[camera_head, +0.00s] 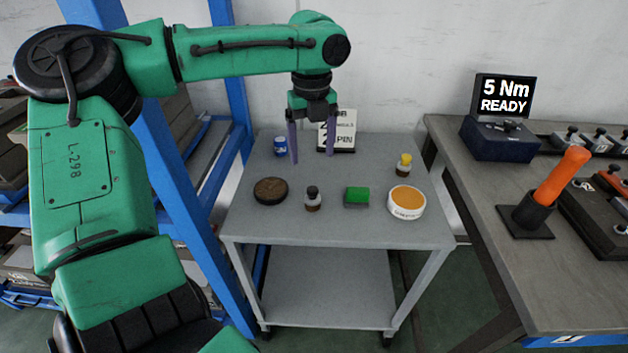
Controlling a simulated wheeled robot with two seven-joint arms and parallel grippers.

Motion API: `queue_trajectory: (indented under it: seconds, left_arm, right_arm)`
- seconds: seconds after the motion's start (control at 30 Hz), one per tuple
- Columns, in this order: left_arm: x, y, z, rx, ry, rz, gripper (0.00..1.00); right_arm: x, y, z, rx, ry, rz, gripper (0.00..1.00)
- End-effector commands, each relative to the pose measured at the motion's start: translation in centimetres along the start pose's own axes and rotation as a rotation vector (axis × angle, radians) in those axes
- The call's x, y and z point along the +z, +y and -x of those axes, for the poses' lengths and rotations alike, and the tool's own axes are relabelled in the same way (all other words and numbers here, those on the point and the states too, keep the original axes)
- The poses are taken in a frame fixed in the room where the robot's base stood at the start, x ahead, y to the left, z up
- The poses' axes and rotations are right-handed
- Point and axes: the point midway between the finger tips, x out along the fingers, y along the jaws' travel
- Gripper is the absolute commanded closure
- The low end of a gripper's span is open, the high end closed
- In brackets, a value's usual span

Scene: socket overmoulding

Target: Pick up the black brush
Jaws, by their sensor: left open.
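No item here is clearly a black brush. A small dark bottle with a black cap (313,199) stands upright near the front middle of the grey cart top (270,227). A round brown-topped dark disc (270,190) lies to its left, and a green-topped grey block (356,197) sits to its right. My left gripper (312,157) points down over the back of the cart, in front of the sign. Its two purple fingers are apart with nothing between them. It is behind the black-capped bottle and apart from it. My right gripper is out of view.
A white sign (341,137) stands at the cart's back, partly covered by my gripper. A blue can (280,146), a yellow-capped bottle (403,165) and a white-and-orange tub (406,203) share the cart. A blue rack post (185,180) stands left. A workbench (470,255) with an orange-handled tool (563,176) stands right.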

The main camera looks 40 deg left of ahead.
Motion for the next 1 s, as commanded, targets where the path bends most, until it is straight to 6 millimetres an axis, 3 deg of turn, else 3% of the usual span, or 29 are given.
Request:
queue_trajectory:
  seconds: [0.17,0.3,0.4,0.7,0.97,1.0]
  left_arm:
    - [0.0,0.1,-3.3,0.004,0.002,0.0,0.18]
    - [0.0,0.1,-7.0,0.005,0.002,0.001,0.18]
    - [0.0,0.1,-8.8,0.003,0.001,0.0,0.18]
    - [0.3,-0.1,-13.7,0.005,0.0,0.0,0.18]
    - [0.3,-0.1,-14.6,0.001,0.0,0.0,0.18]
    - [0.3,-0.1,-14.6,0.001,0.0,0.0,0.22]
  right_arm:
    - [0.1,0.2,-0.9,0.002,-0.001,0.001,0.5]
    - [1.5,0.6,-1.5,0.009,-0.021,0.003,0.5]
    - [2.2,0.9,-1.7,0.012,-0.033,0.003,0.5]
    - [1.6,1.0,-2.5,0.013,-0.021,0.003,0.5]
    - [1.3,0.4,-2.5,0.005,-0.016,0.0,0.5]
    - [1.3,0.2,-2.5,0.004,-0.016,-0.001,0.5]
